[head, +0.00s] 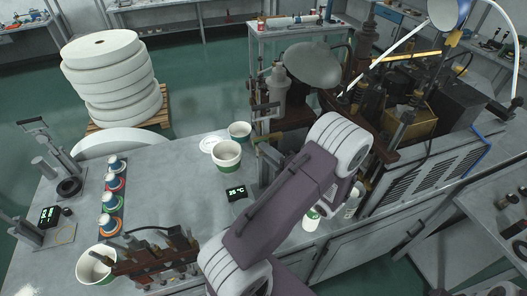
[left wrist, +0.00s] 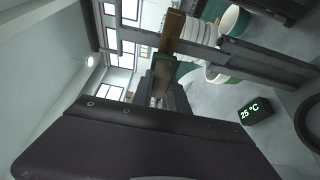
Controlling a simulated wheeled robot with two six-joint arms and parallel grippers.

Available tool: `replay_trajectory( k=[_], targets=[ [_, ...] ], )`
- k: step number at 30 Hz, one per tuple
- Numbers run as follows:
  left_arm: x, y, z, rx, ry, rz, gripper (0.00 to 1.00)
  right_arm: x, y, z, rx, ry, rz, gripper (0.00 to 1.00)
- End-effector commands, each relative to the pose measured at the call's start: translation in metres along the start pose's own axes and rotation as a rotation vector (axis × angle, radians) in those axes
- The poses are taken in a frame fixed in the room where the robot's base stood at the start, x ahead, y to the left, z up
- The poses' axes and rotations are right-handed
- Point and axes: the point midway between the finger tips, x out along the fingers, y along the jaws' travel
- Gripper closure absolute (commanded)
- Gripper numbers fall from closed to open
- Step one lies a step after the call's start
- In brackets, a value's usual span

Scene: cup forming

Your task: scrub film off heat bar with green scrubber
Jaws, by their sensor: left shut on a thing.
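The heat bar (head: 267,148) is a brass-coloured bar on a grey post beside my left arm in the head view. In the left wrist view the bar (left wrist: 174,32) shows at the top centre. A green scrubber (left wrist: 161,72) is at the near end of the bar, very close to it; I cannot tell whether they touch. My left gripper (left wrist: 158,84) is shut on the scrubber. In the head view my arm hides most of the gripper and the scrubber. I cannot make out any film. My right gripper is not in view.
A temperature display (head: 236,193) reading 25 °C stands near the bar. Paper cups (head: 227,158) stand to its left. A row of colourful pots (head: 109,224) and a dark machine (head: 150,262) are on the bench.

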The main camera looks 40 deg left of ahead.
Motion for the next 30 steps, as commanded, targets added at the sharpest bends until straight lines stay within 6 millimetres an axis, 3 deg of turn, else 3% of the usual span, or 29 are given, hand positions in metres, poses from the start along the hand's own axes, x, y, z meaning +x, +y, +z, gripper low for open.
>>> replay_trajectory(
  k=[6, 14, 24, 30],
  targets=[
    [-0.009, 0.002, 0.02, 0.0, -0.002, 0.001, 1.0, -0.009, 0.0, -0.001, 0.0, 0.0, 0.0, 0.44],
    [-0.012, 0.001, 0.025, -0.001, -0.001, 0.0, 1.0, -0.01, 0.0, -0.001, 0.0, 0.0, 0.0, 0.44],
    [-0.022, 0.001, 0.058, -0.002, -0.002, 0.0, 1.0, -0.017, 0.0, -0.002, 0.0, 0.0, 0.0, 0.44],
    [-0.023, 0.001, 0.061, 0.0, -0.002, 0.0, 1.0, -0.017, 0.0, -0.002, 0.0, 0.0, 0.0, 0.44]
  ],
)
